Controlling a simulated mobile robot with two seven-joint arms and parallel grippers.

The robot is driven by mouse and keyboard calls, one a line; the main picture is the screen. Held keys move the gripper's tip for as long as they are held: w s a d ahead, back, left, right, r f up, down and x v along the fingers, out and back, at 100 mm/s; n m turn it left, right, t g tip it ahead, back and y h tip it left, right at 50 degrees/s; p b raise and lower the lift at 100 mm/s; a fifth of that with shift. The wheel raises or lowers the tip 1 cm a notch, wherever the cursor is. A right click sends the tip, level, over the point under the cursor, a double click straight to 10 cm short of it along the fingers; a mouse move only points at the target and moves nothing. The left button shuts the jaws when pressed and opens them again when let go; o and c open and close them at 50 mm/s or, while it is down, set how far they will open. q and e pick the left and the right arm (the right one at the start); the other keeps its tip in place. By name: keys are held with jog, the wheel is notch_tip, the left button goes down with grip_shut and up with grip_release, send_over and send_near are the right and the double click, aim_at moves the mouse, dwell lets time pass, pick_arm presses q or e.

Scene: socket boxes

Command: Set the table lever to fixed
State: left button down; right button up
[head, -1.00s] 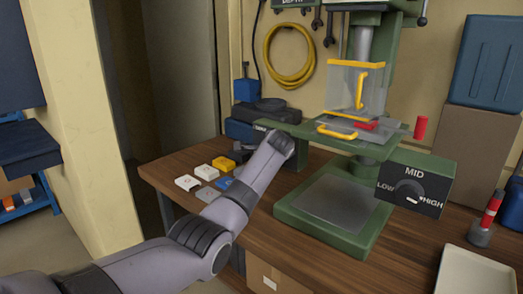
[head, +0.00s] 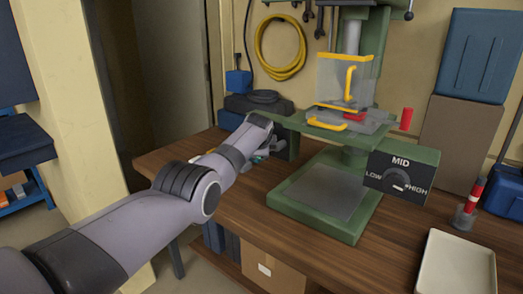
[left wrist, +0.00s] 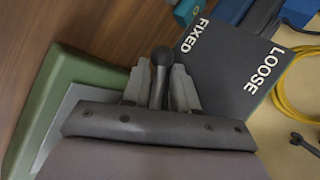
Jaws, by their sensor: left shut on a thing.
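The table lever (left wrist: 159,58), a dark rod with a round ball knob, shows in the left wrist view. My left gripper (left wrist: 157,88) is shut on it, a finger on each side of the rod and the knob standing out beyond the fingertips. A dark label plate (left wrist: 222,74) beside it reads FIXED and LOOSE; the knob is by the plate's FIXED end. In the head view my left arm reaches to the left side of the green drill press (head: 297,195), and its hand hides the lever. My right gripper is not in view.
A dial box (head: 399,174) marked LOW, MID and HIGH stands right of the press base. A clear guard (head: 338,82) with yellow edges hangs over the press table. A cream tray (head: 455,266) lies at the right front of the wooden bench.

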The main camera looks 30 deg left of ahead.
pick_arm(q)
jog(key=shift+f, duration=0.1)
dwell(0.3)
jog(key=c, duration=1.1)
grip_release()
jog(key=shift+c, duration=0.2)
jog(key=p+v, duration=0.1)
jog(key=v, duration=0.6)
